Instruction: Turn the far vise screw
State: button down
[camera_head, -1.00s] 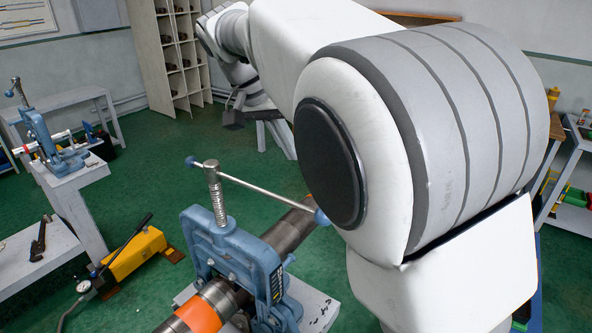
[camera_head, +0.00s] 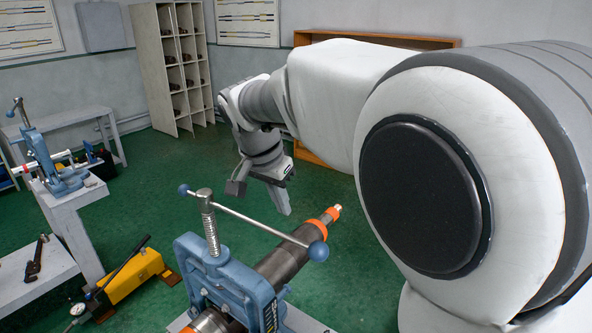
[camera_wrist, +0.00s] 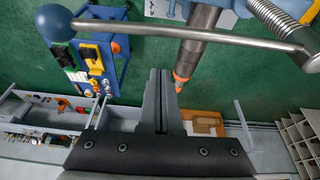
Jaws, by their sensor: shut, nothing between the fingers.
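A blue pipe vise (camera_head: 222,285) stands in the front middle of the head view, clamped over a dark pipe with orange bands (camera_head: 283,262). Its upright threaded screw (camera_head: 210,225) carries a slanting steel handle bar (camera_head: 262,225) with blue ball ends. A second blue vise (camera_head: 45,160) with its own screw (camera_head: 20,112) stands farther off at left. My gripper (camera_head: 284,207) is shut and empty, behind the nearer vise's bar and apart from it in the head view. In the wrist view, my fingers (camera_wrist: 159,75) point toward a handle bar (camera_wrist: 185,34) crossing the top, with a threaded screw (camera_wrist: 278,22) at right.
A yellow hydraulic pump (camera_head: 132,277) lies on the green floor at left. Light benches (camera_head: 70,198) stand at left. A pigeonhole shelf (camera_head: 172,65) is against the back wall.

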aim_at(267, 226)
jog(key=shift+s+a+f, duration=0.1)
jog(key=shift+s+a, duration=0.35)
jog(key=shift+s, duration=0.3)
jog(key=shift+s+a+f, duration=0.1)
jog(key=shift+s+a, duration=0.3)
jog(key=shift+s, duration=0.35)
jog(key=shift+s+a+m, duration=0.25)
jog(key=shift+s+m, duration=0.15)
jog(key=shift+s, duration=0.1)
